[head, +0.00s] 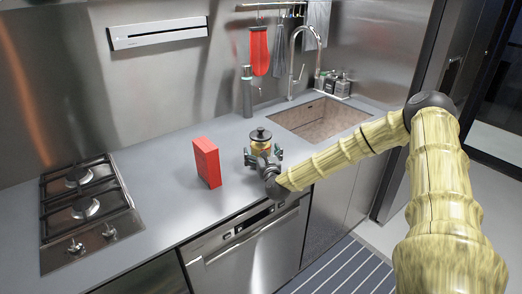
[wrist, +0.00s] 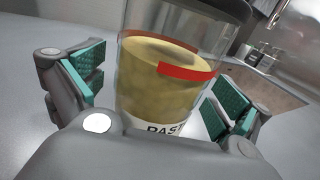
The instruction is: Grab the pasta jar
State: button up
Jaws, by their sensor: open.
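The pasta jar (wrist: 160,85) is a clear jar with yellowish contents, a dark lid and a white label whose visible letters read "PAS". In the head view the jar (head: 260,136) stands on the grey counter, its lower part hidden behind my gripper (head: 263,158). In the wrist view my gripper (wrist: 158,97) is open, with one teal-padded finger on each side of the jar. The jar is between the fingers, and a gap shows at the left pad. The right pad is close to the jar; I cannot tell if it touches.
A red box (head: 207,162) stands upright on the counter just left of the jar. A gas hob (head: 86,208) is at the far left. The sink (head: 318,118) is behind and right, with a tap (head: 294,65) and small bottles (head: 335,84). Counter between hob and box is clear.

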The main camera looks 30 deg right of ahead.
jog(key=c, duration=1.6)
jog(key=shift+w+r, duration=0.1)
jog(key=shift+c, duration=0.2)
